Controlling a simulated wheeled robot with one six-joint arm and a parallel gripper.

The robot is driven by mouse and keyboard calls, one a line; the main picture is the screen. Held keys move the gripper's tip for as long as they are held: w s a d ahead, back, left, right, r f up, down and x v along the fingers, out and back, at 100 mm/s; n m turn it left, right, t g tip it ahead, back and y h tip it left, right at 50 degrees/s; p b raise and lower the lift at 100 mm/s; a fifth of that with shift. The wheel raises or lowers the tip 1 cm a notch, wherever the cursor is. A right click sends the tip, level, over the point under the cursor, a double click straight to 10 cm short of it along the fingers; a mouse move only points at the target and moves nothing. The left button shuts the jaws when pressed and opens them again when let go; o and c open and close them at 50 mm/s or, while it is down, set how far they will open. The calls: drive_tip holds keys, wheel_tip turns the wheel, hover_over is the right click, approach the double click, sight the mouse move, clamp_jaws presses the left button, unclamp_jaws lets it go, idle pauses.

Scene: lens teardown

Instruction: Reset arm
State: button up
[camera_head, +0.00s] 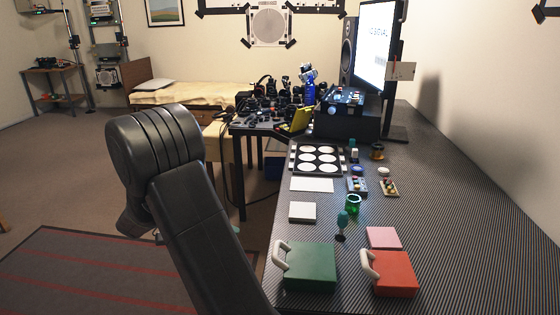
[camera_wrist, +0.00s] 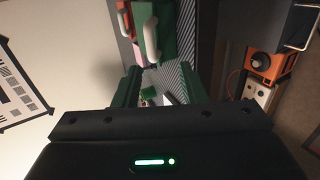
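My black arm (camera_head: 185,190) rises folded at the left of the desk in the head view; its gripper does not show there. In the wrist view two green fingers of my gripper (camera_wrist: 160,88) stand apart with a gap between them. The gripper is open and nothing is held. The striped desk surface and small blurred items show beyond the gap. A green box with a white handle (camera_wrist: 154,35) shows just above the fingers.
On the desk (camera_head: 450,220) are a green box (camera_head: 308,268), a red box (camera_head: 394,275), a pink block (camera_head: 383,237), a white block (camera_head: 302,211), a tray with white discs (camera_head: 317,159) and a monitor (camera_head: 380,45). Carpeted floor lies left. The wrist view shows an orange device (camera_wrist: 263,64) at right.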

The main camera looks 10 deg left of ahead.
drive_tip(key=x, duration=0.9)
drive_tip(key=shift+b, duration=0.4)
